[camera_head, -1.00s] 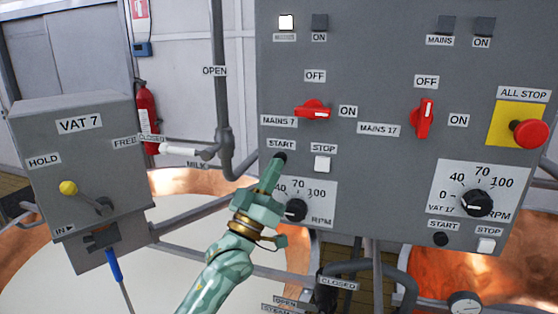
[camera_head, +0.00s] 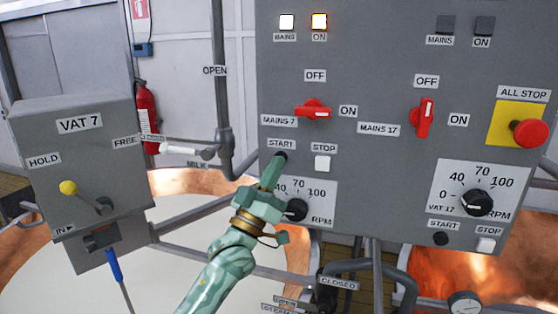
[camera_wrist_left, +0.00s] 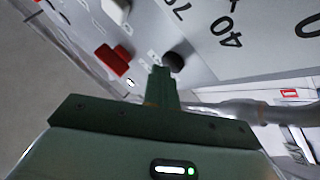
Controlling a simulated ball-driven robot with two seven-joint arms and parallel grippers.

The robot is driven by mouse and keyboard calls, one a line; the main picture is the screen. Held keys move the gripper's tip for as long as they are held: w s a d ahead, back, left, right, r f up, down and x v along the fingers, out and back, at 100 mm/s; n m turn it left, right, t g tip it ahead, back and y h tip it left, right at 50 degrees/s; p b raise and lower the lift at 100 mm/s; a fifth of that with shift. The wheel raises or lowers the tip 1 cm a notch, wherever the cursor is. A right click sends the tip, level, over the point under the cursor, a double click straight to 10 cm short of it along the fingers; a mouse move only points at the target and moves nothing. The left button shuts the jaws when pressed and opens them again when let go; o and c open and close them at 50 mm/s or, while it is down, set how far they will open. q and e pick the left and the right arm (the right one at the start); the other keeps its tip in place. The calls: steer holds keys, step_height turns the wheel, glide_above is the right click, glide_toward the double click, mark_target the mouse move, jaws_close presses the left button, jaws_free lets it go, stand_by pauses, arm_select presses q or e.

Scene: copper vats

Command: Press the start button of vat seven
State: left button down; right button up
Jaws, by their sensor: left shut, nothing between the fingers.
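The black start button (camera_head: 282,157) of vat seven sits under the START label on the left side of the grey control panel (camera_head: 375,60). It also shows in the left wrist view (camera_wrist_left: 174,61). My left gripper (camera_head: 274,168) is shut and empty, with its tip at the button, which it partly covers in the head view. The tip appears to touch the button. The red MAINS 7 switch (camera_head: 313,110) lies level, pointing at ON. My right gripper is out of view.
The white stop button (camera_head: 322,163) is close right of my gripper; the speed dial (camera_head: 297,209) is just below. A red all-stop button (camera_head: 529,133) is far right. The VAT 7 box (camera_head: 95,155) stands left, above the copper vat (camera_head: 185,183).

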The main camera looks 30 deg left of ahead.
arm_select(q)
steer(key=shift+s+h, duration=0.1)
steer(key=shift+h, duration=0.2)
steer(key=shift+s+d+p, duration=0.2)
steer(key=shift+s+p, duration=0.35)
steer(key=shift+s, duration=0.25)
steer(key=s+p, duration=0.1)
steer(key=s, duration=0.1)
steer(key=s+d+p, duration=0.1)
steer(key=s, duration=0.1)
steer(key=shift+s+d, duration=0.1)
steer(key=shift+s, duration=0.3)
steer(key=shift+f, duration=0.1)
stand_by(0.4)
